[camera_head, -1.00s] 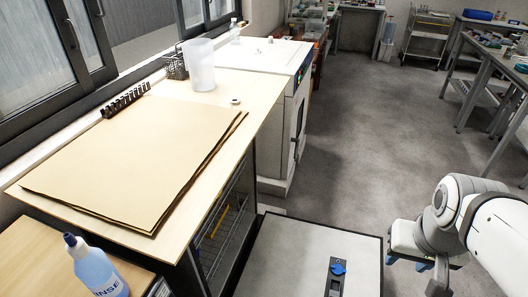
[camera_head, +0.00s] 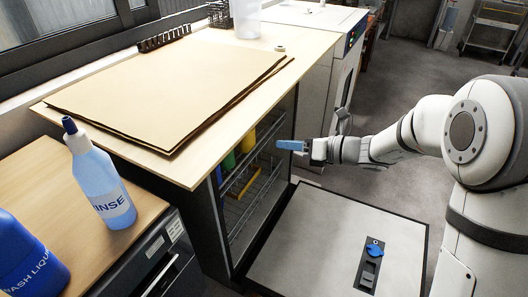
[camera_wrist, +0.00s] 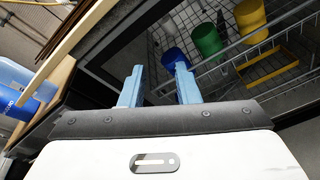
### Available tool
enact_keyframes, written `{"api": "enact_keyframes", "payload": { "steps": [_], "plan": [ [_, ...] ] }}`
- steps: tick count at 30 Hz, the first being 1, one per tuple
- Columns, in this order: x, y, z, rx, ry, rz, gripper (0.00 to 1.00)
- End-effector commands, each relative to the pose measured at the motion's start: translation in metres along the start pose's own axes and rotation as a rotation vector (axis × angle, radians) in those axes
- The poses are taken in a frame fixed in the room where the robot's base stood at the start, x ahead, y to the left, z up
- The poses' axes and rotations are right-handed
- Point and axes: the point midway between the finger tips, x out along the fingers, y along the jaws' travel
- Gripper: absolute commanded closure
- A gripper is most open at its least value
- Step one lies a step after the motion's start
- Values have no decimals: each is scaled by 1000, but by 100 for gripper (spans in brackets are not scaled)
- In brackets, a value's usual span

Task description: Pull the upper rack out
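The drying oven stands under the wooden worktop with its door (camera_head: 325,240) folded down flat. Inside, the upper wire rack (camera_head: 238,176) appears to hold a green cup (camera_head: 229,161) and a yellow cup (camera_head: 248,140); a blue cup shows too (camera_wrist: 175,58). The rack seems fully inside. A lower wire rack (camera_head: 262,203) lies beneath it. My gripper (camera_head: 291,146) is in front of the opening, above the door, apart from the racks. In the wrist view its two blue fingers (camera_wrist: 158,84) are spread with nothing between them.
The worktop (camera_head: 190,174) with brown sheets (camera_head: 170,90) overhangs the oven. A rinse bottle (camera_head: 104,185) and a blue wash bottle (camera_head: 28,258) stand on a lower bench at left. A yellow frame (camera_head: 243,183) lies in the oven. A white cabinet (camera_head: 300,90) stands beyond.

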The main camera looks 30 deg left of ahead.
Motion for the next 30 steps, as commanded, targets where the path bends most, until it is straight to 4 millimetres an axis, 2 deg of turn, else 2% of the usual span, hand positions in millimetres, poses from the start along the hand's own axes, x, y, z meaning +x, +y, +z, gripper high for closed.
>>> {"api": "enact_keyframes", "payload": {
  "steps": [1,6,9,12,15,19,30],
  "plan": [
    [28,-28,-17,141,-69,15,71],
    [90,-100,-36,600,-319,67,71],
    [114,-135,-50,809,-440,102,71],
    [129,-160,-62,954,-528,131,71],
    [135,-173,-68,1033,-582,151,71],
    [142,-179,-67,1066,-604,159,71],
    [187,-188,-37,1063,-604,159,71]
  ]
}}
